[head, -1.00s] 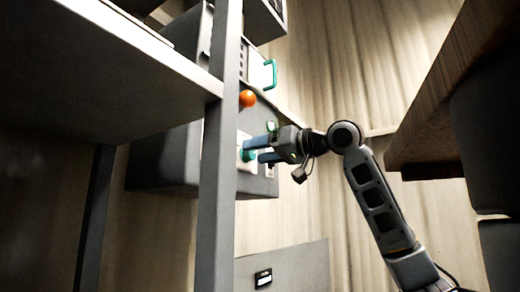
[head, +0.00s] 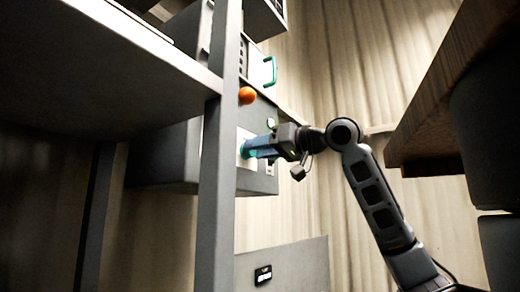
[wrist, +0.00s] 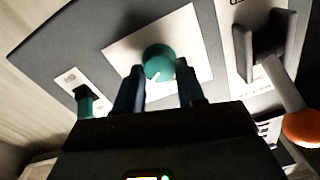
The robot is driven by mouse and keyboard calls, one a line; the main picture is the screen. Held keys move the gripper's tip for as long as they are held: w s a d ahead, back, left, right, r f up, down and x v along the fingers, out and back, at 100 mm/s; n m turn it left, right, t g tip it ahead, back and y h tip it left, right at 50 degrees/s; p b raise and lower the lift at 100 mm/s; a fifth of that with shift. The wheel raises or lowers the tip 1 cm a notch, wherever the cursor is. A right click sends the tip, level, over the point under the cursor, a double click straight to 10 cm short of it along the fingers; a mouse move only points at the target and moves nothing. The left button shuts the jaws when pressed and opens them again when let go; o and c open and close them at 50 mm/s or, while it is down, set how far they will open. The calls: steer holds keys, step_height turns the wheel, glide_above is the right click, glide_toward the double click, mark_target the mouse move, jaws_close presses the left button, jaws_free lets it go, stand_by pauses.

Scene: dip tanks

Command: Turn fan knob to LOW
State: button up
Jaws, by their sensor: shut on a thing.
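The fan knob (wrist: 159,62) is a round teal knob with a white pointer mark, on a white plate (wrist: 120,48) on a dark grey panel. In the wrist view my gripper (wrist: 160,82) has one blue finger on each side of it, and the jaws are shut on the knob. The pointer mark slants toward the lower left in that view. In the head view my gripper (head: 255,147) reaches the panel from the right, and its fingers hide most of the knob. The plate's lettering cannot be read.
An orange ball-ended lever (wrist: 302,128) stands out right of the knob in the wrist view; the ball also shows in the head view (head: 247,95). A small teal switch (wrist: 85,100) is left of the knob. A grey post (head: 217,150) stands close left of my gripper.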

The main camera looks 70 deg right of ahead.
steer(key=n+b, duration=0.2)
steer(key=n, duration=0.9)
steer(key=n+b, duration=0.2)
steer(key=n, duration=1)
steer(key=shift+a+f+g+b, duration=0.2)
steer(key=shift+g+b, duration=0.1)
steer(key=shift+b, duration=0.05)
steer(key=shift+n, duration=0.4)
steer(key=o, duration=1)
steer(key=shift+o, duration=0.2)
steer(key=shift+r, duration=0.1)
